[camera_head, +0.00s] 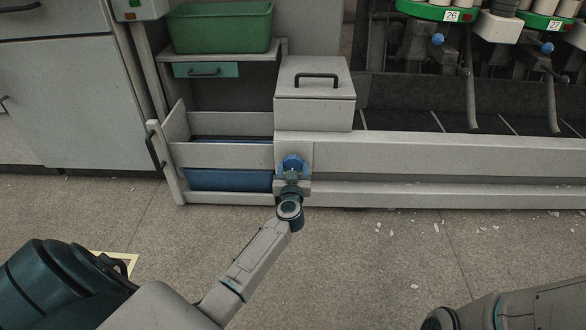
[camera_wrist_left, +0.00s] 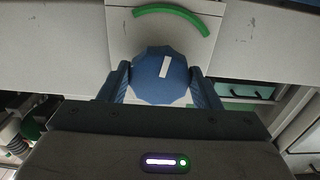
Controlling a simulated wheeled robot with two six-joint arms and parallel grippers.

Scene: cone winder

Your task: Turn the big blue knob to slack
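The big blue knob (camera_head: 292,163) sits on a pale plate at the front of the machine's low rail. In the left wrist view the knob (camera_wrist_left: 160,76) is many-sided, with a white mark on its face that leans slightly right of upright. A green arc (camera_wrist_left: 170,14) is on the plate above it. My left gripper (camera_head: 291,178) is at the knob; in the wrist view its fingers (camera_wrist_left: 161,84) lie close against the knob's left and right sides and appear shut on it. My right gripper is out of view; only part of that arm shows at the lower right.
A grey lidded box (camera_head: 314,108) stands above the knob on the rail. To the left are a shelf with a green bin (camera_head: 220,28) and a low compartment with blue contents (camera_head: 228,180). Winding units stand at the upper right. The floor in front is open, with small white scraps.

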